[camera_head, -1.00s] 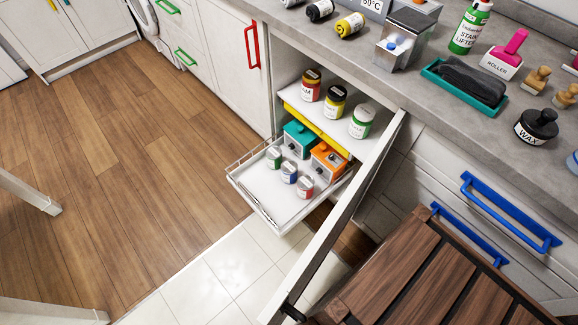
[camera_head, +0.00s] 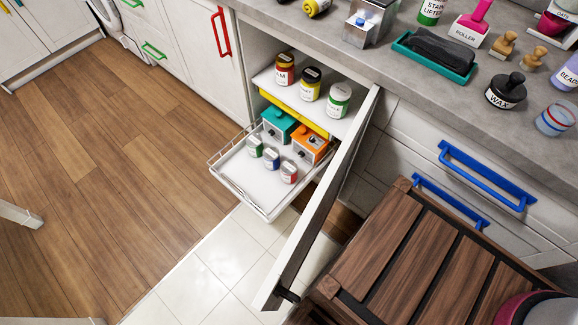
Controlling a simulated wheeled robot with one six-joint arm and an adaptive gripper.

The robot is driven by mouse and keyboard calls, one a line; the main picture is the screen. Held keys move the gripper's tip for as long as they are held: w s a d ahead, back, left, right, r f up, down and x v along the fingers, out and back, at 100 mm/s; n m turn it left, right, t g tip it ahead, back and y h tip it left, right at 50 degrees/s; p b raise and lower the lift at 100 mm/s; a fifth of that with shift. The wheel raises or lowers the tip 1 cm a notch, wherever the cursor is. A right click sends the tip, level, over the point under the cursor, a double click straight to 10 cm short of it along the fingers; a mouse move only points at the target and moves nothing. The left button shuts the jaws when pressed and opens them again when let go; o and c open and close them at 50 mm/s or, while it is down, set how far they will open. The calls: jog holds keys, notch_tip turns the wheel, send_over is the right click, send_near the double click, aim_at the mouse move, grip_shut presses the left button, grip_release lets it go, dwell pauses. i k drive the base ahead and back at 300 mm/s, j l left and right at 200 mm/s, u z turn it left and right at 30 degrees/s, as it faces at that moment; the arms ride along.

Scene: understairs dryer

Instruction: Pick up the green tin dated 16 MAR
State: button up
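A small tin with a green label (camera_head: 255,146) stands on the pulled-out white wire tray (camera_head: 235,178) in the open cabinet. A blue-labelled tin (camera_head: 272,158) and a red-labelled tin (camera_head: 289,172) stand beside it in a row. A larger jar with a green label (camera_head: 338,100) stands on the shelf above, right of a yellow jar (camera_head: 310,85) and a red jar (camera_head: 284,70). I cannot read a date on any of them. My gripper is not in view.
A teal box (camera_head: 278,124) and an orange box (camera_head: 310,147) sit behind the small tins. The open cabinet door (camera_head: 322,205) stands right of the tray. A slatted wooden bench (camera_head: 420,255) fills the lower right. Wooden floor (camera_head: 110,190) left of the tray is clear.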

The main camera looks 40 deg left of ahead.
aim_at(254, 142)
jog(key=k+z, duration=0.15)
jog(key=z, duration=0.3)
jog(key=k+z, duration=0.1)
jog(key=z, duration=0.35)
jog(key=k+z, duration=0.15)
jog(key=z, duration=0.35)
jog(key=k+l+z, duration=0.1)
jog(key=z, duration=0.35)
jog(key=k+z, duration=0.65)
jog(key=k+j+z, duration=0.1)
jog(key=k+z, duration=0.2)
jog(key=k, duration=0.15)
jog(key=k+z, duration=0.35)
jog(key=k, duration=1.15)
jog(key=k+u, duration=0.2)
jog(key=k, duration=0.25)
jog(key=k+j+u, duration=0.2)
jog(key=k, duration=0.2)
jog(key=k+j+u, duration=0.1)
jog(key=u, duration=0.15)
jog(key=k+j+u, duration=0.25)
jog(key=k+l, duration=0.05)
jog(key=l, duration=0.05)
